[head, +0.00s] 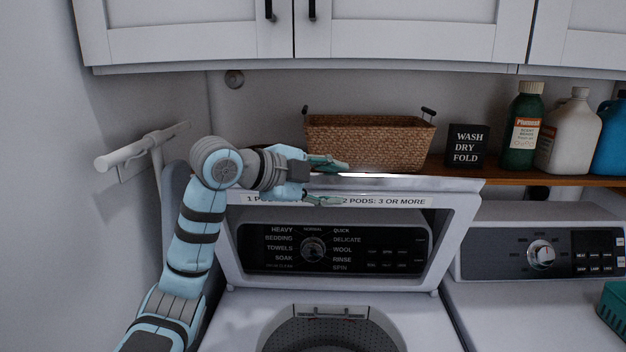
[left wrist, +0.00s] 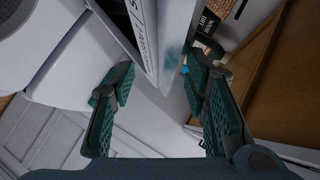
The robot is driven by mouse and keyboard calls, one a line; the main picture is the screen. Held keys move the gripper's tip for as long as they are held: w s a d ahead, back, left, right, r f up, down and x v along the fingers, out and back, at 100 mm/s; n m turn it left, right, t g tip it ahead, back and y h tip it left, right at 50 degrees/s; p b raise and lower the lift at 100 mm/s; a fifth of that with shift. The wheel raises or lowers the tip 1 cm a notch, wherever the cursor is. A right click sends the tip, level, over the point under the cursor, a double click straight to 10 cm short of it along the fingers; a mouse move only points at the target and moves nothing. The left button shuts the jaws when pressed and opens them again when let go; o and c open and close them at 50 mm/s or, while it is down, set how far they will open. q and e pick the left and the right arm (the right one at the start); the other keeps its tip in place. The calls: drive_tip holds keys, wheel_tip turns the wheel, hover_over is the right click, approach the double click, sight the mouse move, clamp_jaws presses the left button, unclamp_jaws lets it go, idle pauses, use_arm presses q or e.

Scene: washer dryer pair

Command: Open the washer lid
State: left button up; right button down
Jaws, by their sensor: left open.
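The washer lid (head: 455,215) stands raised and roughly upright in front of the washer's control panel (head: 375,248), which shows through its window. A label strip runs along its upper edge. Below it, the washer's tub opening (head: 333,335) is uncovered. My left gripper (head: 338,182) is at the lid's top edge, one finger above and one in front. In the left wrist view, the lid (left wrist: 138,30) reaches between the open fingers of my left gripper (left wrist: 160,80); whether either finger touches it I cannot tell. My right gripper is not in view.
A wicker basket (head: 365,142), a black sign (head: 467,146) and several detergent bottles (head: 524,130) stand on the wooden shelf (head: 500,177) behind. The dryer (head: 530,300) is at the right. A wall is close on the left, with cabinets (head: 410,30) above.

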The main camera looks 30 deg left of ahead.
use_arm(q)
drive_tip(key=v, duration=0.8)
drive_tip(key=shift+a, duration=0.1)
